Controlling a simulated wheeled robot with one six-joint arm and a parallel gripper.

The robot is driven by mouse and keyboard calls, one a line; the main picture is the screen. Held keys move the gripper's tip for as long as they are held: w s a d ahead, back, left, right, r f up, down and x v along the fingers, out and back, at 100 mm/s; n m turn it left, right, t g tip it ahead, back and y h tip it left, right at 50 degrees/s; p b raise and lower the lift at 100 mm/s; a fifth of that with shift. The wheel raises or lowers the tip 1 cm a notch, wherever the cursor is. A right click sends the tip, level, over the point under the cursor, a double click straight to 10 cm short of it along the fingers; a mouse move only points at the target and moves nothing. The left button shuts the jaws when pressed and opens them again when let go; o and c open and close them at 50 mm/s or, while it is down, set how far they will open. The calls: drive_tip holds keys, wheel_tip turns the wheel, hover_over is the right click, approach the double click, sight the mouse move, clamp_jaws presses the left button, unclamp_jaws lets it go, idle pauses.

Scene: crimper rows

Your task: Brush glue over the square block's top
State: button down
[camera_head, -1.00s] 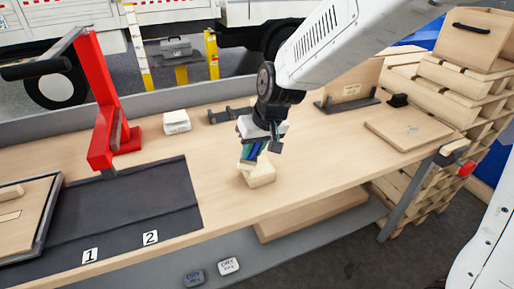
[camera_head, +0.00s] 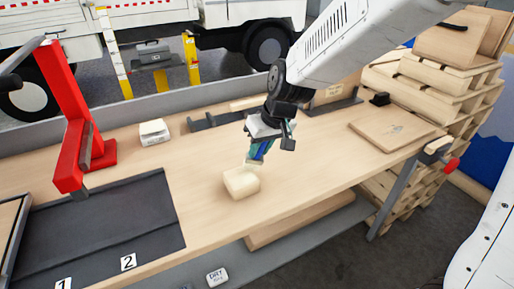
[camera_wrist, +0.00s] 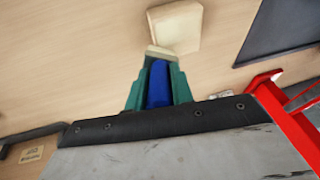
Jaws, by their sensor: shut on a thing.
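The square block (camera_head: 241,181) is pale, with rounded edges, and sits on the wooden bench near its front edge. My gripper (camera_head: 259,147) is above and just behind it to the right, shut on a blue-handled brush (camera_head: 262,149). In the wrist view the brush (camera_wrist: 158,85) lies between the green fingers of my gripper (camera_wrist: 159,72). Its pale tip points at the block (camera_wrist: 174,27) and overlaps its near edge there. I cannot tell whether the tip touches the block. No glue can be made out on its top.
A red press (camera_head: 70,130) and a dark mat (camera_head: 110,225) with labels 1 and 2 are at left. A white box (camera_head: 154,132) and black bracket (camera_head: 215,120) stand behind. A flat board (camera_head: 392,129) lies at right. The bench around the block is clear.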

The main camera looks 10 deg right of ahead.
wheel_tip(320, 180, up, 2)
drive_tip(key=shift+a+r, duration=0.1)
drive_tip(key=shift+r, duration=2.85)
